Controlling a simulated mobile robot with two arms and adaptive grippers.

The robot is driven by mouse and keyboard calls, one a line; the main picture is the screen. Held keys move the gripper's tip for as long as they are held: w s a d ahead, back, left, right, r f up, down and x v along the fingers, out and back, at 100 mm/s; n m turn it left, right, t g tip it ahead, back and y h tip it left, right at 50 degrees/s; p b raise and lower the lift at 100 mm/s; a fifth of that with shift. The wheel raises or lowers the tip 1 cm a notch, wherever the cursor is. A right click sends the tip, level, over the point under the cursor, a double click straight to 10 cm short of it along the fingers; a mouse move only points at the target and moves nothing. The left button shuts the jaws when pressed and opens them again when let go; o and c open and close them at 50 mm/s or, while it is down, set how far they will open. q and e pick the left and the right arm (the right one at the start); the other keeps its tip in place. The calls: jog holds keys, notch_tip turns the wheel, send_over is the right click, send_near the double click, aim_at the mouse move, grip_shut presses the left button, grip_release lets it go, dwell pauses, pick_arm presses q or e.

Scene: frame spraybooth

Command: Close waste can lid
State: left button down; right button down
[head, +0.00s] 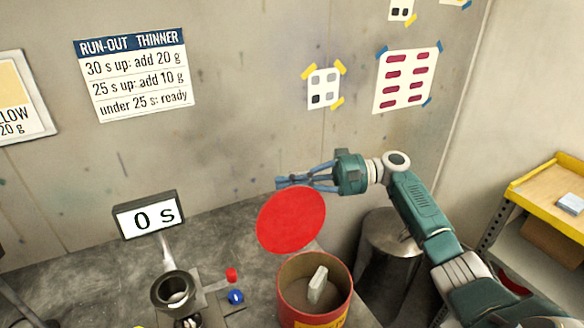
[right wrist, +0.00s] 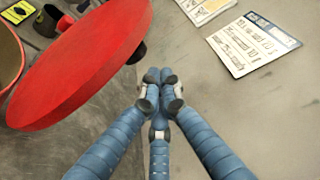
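The waste can (head: 340,313) is a red round bin with a yellow label at the front bottom of the head view. Its mouth is open, and a pale block lies inside. The flat red lid (head: 291,219) stands raised and tilted at the can's back, apart from the front rim. The lid (right wrist: 85,60) fills the upper left of the right wrist view, with a dark knob (right wrist: 138,53) on its far side. My right gripper (head: 281,183) is at the lid's upper edge, behind it. Its blue fingers (right wrist: 160,78) meet with nothing seen between them; contact with the lid is unclear.
A display reading 0 s (head: 148,215) and a dark cup (head: 174,292) stand left of the can, with red and blue knobs between. A metal drum (head: 392,240) stands behind right. A yellow-edged shelf (head: 545,185) is at the far right. The wall is close behind.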

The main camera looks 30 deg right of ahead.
pick_arm(q)
jog(key=shift+d+r+p, duration=0.3)
jog(key=shift+d+r, duration=0.25)
jog(key=shift+d, duration=0.15)
pick_arm(e)
jog(key=shift+s+r, duration=0.1)
jog(key=shift+s, duration=0.75)
